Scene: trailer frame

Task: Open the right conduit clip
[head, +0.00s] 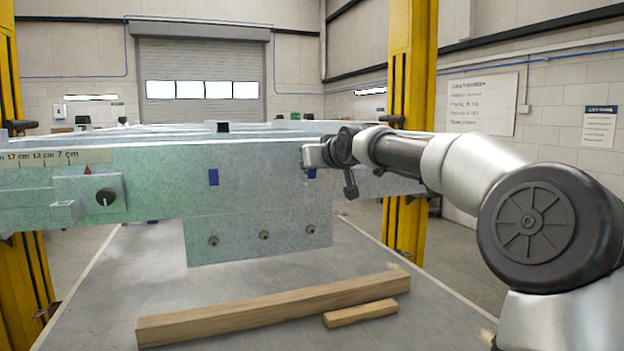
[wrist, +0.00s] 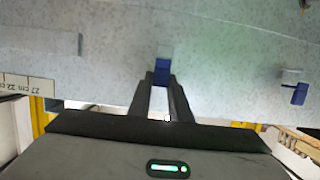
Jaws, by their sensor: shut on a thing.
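The right conduit clip (head: 311,173) is a small blue piece on the face of the grey-green metal frame beam (head: 260,170). My gripper (head: 310,156) reaches it from the right and partly hides it in the head view. In the wrist view, my gripper (wrist: 163,84) has its two dark fingertips closed on this blue clip (wrist: 162,67), at the clip's near end. The left blue clip (head: 213,177) is on the same beam face, apart from my gripper. Another blue clip (wrist: 295,93) shows at the right of the wrist view, with a part sticking out sideways.
A black knob (head: 105,197) on a box and a centimetre scale (head: 40,157) are on the beam's left. A plate with several holes (head: 262,240) hangs below. Two wooden bars (head: 270,308) (head: 360,314) lie on the table. A yellow post (head: 408,100) stands behind my arm.

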